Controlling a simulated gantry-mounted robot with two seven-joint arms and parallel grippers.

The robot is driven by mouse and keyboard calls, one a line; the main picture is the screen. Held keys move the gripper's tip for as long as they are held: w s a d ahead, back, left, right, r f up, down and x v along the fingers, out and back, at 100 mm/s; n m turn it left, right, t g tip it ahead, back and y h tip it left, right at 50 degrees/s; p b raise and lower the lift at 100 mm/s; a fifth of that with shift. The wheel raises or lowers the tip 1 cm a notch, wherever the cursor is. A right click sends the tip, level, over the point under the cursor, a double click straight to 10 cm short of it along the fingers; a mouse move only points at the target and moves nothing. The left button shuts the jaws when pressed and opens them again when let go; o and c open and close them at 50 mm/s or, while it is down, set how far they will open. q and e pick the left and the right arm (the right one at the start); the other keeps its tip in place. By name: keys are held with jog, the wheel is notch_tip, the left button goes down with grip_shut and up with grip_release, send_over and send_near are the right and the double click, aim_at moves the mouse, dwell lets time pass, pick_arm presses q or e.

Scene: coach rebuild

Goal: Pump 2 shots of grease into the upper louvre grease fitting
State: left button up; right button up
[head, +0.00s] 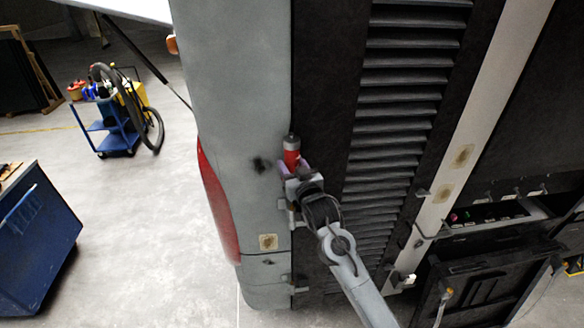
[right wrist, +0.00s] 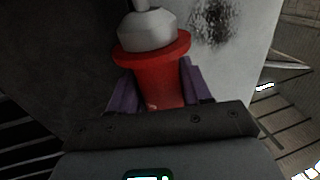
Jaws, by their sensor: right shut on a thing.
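My right gripper (head: 287,172) is shut on a red grease gun (head: 291,158) with a grey nozzle end. The gun stands upright at the edge between the grey body panel (head: 230,90) and the black louvre panel (head: 325,110). In the right wrist view, the purple fingers of my right gripper (right wrist: 153,85) clasp the red body of the grease gun (right wrist: 152,62) from both sides. Its grey cap and narrow tip point up, out of the frame. I cannot make out the grease fitting or whether the tip touches it. My left gripper is not in view.
Dark louvre slats (head: 405,110) run down the right of the gun. A dark smudge (head: 260,165) marks the grey panel. A blue trolley (head: 105,130) and blue cabinet (head: 40,240) stand at left, with clear floor between. An open dark hatch (head: 475,290) is lower right.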

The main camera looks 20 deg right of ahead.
jog(key=shift+r, duration=0.6)
jog(key=s+a, duration=0.1)
jog(key=s, duration=0.6)
jog(key=shift+s+a+p, duration=0.35)
jog(key=shift+s+a, duration=0.05)
dwell(0.8)
